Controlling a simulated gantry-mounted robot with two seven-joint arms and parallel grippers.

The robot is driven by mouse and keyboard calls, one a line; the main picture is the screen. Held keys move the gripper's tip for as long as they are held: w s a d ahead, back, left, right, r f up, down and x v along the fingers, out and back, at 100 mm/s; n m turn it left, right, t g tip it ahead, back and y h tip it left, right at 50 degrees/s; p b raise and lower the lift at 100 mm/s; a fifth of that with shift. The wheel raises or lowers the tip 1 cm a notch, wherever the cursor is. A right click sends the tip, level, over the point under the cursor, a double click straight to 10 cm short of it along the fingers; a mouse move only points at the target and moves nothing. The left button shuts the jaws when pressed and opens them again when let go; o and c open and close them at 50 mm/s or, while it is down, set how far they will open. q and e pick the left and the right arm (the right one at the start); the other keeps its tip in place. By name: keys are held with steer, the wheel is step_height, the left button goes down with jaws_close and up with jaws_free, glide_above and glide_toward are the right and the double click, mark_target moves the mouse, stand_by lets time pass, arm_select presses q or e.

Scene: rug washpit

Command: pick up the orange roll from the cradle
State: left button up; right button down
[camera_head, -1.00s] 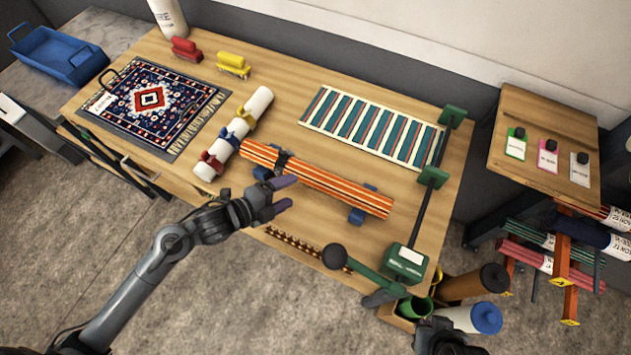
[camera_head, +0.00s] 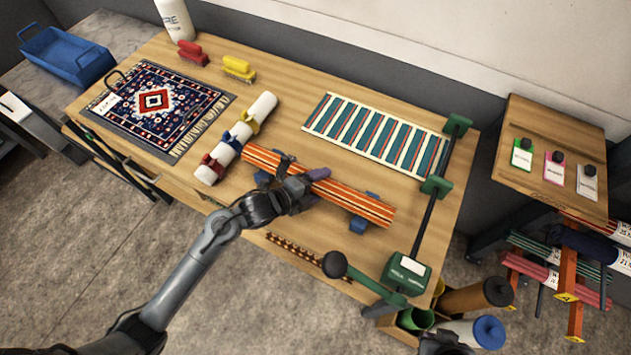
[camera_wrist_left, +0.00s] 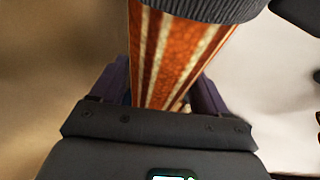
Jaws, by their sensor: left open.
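The orange roll (camera_head: 358,203), striped cream and dark red, lies across the blue cradle (camera_head: 357,225) near the middle of the bench. My left gripper (camera_head: 301,170) is open over the roll's middle-left part and covers some of it in the head view. In the left wrist view the roll (camera_wrist_left: 172,60) runs between the two purple fingers (camera_wrist_left: 157,95), one on each side; I cannot tell whether they touch it. A dark part at the bottom edge of the head view (camera_head: 443,345) seems to be my right gripper, mostly cut off.
A white roll (camera_head: 238,138) with coloured straps lies left of the orange one. A patterned rug (camera_head: 155,101) and a striped runner (camera_head: 375,132) lie flat behind. A green-and-black bar fixture (camera_head: 405,272) stands at right. Bare wood shows between them.

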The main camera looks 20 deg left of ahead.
arm_select(q)
steer(key=shift+w+d+f, duration=0.1)
steer(key=shift+w, duration=0.1)
steer(key=shift+c, duration=0.2)
steer(key=c, duration=1)
steer(key=shift+c, duration=0.4)
steer(key=shift+r, duration=0.25)
